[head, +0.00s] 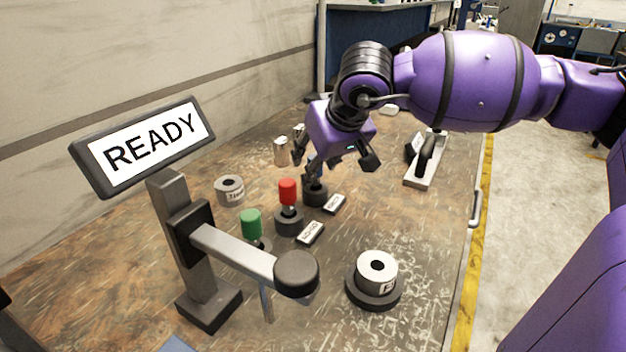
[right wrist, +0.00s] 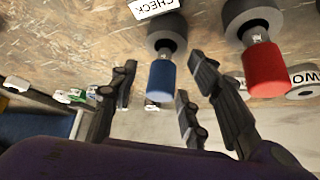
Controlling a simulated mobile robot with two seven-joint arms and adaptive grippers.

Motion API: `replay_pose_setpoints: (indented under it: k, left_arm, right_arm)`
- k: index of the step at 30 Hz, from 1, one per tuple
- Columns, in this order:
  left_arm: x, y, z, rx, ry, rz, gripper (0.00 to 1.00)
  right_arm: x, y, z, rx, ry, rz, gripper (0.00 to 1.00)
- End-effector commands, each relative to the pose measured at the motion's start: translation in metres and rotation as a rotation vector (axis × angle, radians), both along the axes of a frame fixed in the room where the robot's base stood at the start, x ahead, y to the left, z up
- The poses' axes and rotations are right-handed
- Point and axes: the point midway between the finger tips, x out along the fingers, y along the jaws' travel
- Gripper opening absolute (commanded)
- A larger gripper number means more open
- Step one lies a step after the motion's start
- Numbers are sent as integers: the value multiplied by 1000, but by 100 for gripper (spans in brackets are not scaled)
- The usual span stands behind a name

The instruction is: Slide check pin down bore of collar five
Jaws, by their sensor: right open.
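The check pin (right wrist: 161,80) has a blue cap and stands upright in a dark round holder beside a label reading CHECK (right wrist: 150,6). My right gripper (head: 338,165) is open above that holder. In the right wrist view its fingers (right wrist: 165,82) stand either side of the blue cap, not closed on it. A grey collar (head: 377,270) with an open bore and a partly hidden label starting with F sits on a dark round base at the front right. My left gripper is not in view.
A red-capped pin (head: 288,192) and a green-capped pin (head: 251,224) stand close by. Another collar (head: 229,190) lies behind them. A stand with a READY sign (head: 155,147) reaches an arm (head: 240,255) over the front.

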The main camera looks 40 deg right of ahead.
Motion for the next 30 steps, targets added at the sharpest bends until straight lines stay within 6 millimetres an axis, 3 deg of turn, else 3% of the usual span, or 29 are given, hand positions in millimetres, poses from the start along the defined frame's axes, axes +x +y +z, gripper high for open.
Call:
replay_pose_setpoints:
  k: [5, 14, 24, 30]
  left_arm:
    - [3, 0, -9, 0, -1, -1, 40]
    - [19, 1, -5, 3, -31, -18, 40]
    - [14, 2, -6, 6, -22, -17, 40]
    - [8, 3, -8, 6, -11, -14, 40]
  right_arm:
    - [9, -1, -14, 2, -1, 0, 44]
    - [10, -1, -15, 0, -1, 0, 44]
    - [10, -1, -15, 0, -1, 1, 0]
    - [10, -1, -15, 0, 0, 1, 0]
